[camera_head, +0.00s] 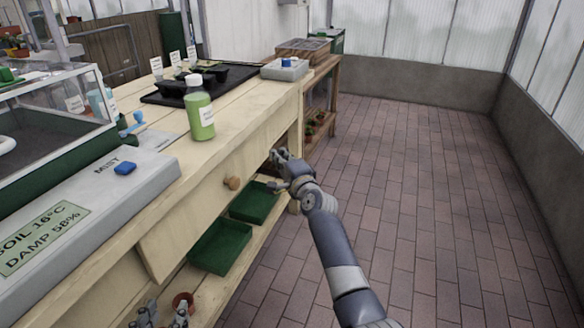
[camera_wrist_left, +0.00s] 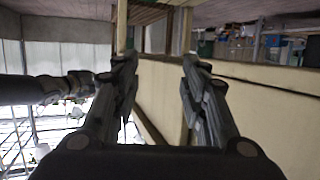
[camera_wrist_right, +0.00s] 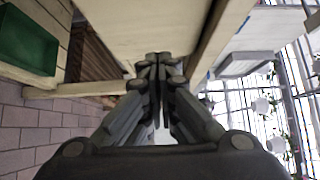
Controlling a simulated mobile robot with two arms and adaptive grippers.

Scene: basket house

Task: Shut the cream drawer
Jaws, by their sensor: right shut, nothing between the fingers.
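The cream drawer (camera_head: 205,207) is in the front of the cream bench, with a round wooden knob (camera_head: 232,183). How far it stands out from the bench is hard to tell. My right gripper (camera_head: 277,162) is shut and empty at the right end of the drawer front, near the bench's far leg. In the right wrist view its closed fingertips (camera_wrist_right: 158,58) are close to a cream panel; contact cannot be told. My left gripper (camera_head: 166,312) is open and empty, low by the lower shelf. Its parted fingers (camera_wrist_left: 158,65) show in the left wrist view beside cream wood.
Green trays (camera_head: 222,247) and a clay pot (camera_head: 183,299) sit on the lower shelf. On the bench top are a green-filled bottle (camera_head: 199,110), a grey control panel (camera_head: 85,215) and a black tray (camera_head: 165,95). The brick floor (camera_head: 440,200) to the right is clear.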

